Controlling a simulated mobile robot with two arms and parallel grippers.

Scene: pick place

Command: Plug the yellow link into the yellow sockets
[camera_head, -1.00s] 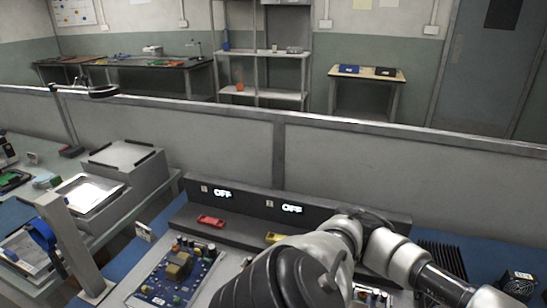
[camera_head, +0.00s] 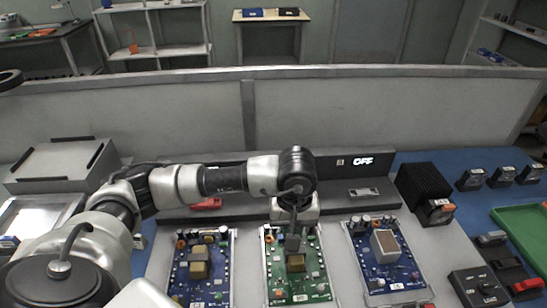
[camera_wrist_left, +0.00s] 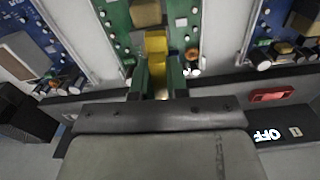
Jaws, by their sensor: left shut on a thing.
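My left gripper (camera_head: 292,243) points down over the green circuit board (camera_head: 272,280). In the head view the gripper and wrist hide the link. My right gripper is not in view.
Blue boards (camera_head: 216,262) (camera_head: 386,258) flank the green one. A dark console (camera_head: 395,185) with an "OFF" display runs behind. A red link (camera_head: 206,203) lies on it, partly behind my arm. A black finned block (camera_head: 424,188) and green tray (camera_head: 525,235) stand right.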

